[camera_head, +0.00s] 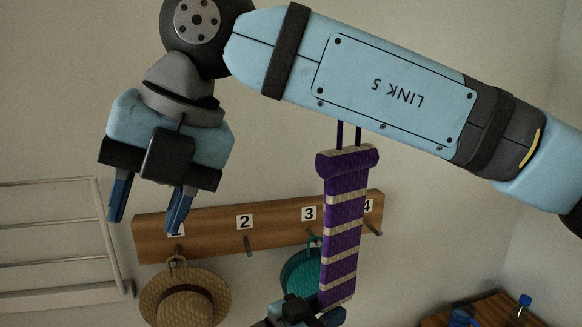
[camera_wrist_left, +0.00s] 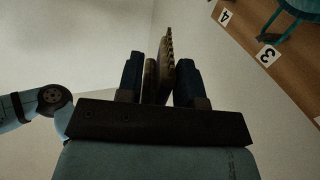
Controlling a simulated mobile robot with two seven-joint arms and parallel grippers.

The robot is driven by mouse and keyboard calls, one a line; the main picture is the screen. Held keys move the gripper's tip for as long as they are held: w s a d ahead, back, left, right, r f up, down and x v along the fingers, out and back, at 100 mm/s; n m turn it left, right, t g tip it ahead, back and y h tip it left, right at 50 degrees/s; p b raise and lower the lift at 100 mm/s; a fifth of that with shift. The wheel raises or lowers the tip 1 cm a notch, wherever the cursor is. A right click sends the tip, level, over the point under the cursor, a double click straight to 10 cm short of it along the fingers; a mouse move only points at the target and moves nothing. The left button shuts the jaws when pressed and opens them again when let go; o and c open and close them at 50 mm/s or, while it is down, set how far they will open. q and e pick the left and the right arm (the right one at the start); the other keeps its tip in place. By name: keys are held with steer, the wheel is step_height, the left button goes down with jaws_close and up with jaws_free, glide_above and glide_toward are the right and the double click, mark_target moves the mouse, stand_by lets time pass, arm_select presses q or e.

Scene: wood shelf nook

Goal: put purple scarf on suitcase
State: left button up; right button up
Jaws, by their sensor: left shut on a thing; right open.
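The purple scarf (camera_head: 343,220) with beige stripes stands upright in the head view, in front of the hook rack. Its top is a thick roll, with two thin purple strands above it that pass behind my right arm. My left gripper (camera_head: 316,311) is at the scarf's lower end, partly cut off by the bottom edge. In the left wrist view, my left gripper (camera_wrist_left: 160,80) is shut on a thin, edge-on beige and dark piece of the scarf (camera_wrist_left: 166,62). My right gripper (camera_head: 147,214) is open and empty, pointing down at the left. No suitcase is in view.
A wooden hook rack (camera_head: 270,229) numbered 1 to 4 is on the wall. A straw hat (camera_head: 186,300) hangs at hook 1 and a teal item (camera_head: 299,275) near hook 3. A white rail frame (camera_head: 50,225) is at left. A wooden table (camera_head: 490,309) at lower right holds a blue mug (camera_head: 462,317) and bottle (camera_head: 521,309).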

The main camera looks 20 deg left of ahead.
steer(key=w+f+m+t+h, duration=0.1)
steer(key=w+m+t+h, duration=0.2)
steer(key=w+t, duration=0.1)
steer(key=m+t+h, duration=0.9)
steer(key=m+h, duration=0.1)
glide_toward(353, 146)
step_height(353, 146, up, 5)
steer(key=s+a, duration=0.1)
steer(key=x, duration=1.1)
steer(key=shift+d+f, duration=0.2)
steer(key=shift+f, duration=0.2)
steer(key=shift+c, duration=0.2)
jaws_close()
arm_select(q)
steer(key=o, duration=1)
steer(key=shift+o, duration=0.2)
